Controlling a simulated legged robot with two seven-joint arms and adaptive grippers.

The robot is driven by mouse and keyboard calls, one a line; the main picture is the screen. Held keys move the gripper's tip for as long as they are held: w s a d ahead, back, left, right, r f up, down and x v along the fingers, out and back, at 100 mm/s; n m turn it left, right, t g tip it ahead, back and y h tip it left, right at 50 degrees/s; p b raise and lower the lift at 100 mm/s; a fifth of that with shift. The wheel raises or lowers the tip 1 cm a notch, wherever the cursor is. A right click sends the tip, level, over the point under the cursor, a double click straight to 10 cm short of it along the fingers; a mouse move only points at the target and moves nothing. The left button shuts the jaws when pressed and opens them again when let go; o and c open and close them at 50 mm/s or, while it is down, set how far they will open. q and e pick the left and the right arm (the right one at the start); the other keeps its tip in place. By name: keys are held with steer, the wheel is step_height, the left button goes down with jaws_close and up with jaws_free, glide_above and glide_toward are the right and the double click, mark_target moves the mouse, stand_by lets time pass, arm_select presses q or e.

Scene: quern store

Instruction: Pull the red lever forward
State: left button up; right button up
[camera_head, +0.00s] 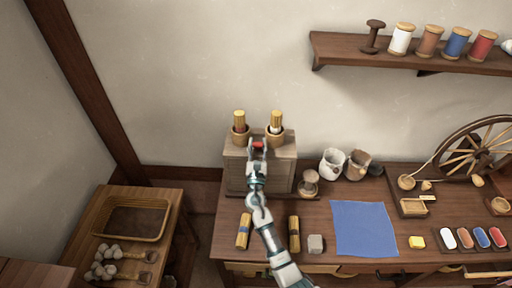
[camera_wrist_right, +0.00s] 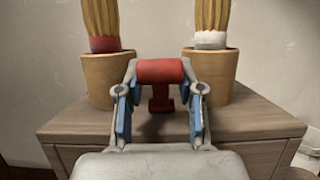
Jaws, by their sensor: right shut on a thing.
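The red lever (camera_head: 258,145) stands on top of a wooden box (camera_head: 284,178) on the table. In the right wrist view the red lever (camera_wrist_right: 160,71) shows as a red horizontal bar on a short red stem. My right gripper (camera_head: 257,150) reaches up from the front of the table and is shut on the red lever. In the right wrist view my right gripper (camera_wrist_right: 160,80) has its two fingers at the two ends of the bar. The stem's base is partly hidden in shadow. My left gripper is in neither view.
Two pots with yellow brushes, one left (camera_head: 240,134) and one right (camera_head: 275,134), stand on the box behind the lever. A spinning wheel (camera_head: 480,150) is further right. A shelf (camera_head: 410,52) hangs above.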

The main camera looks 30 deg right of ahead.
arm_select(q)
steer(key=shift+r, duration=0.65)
arm_select(e)
steer(key=o, duration=0.9)
steer(key=shift+s, duration=0.1)
steer(key=v, duration=1.2)
steer(key=shift+f, duration=0.15)
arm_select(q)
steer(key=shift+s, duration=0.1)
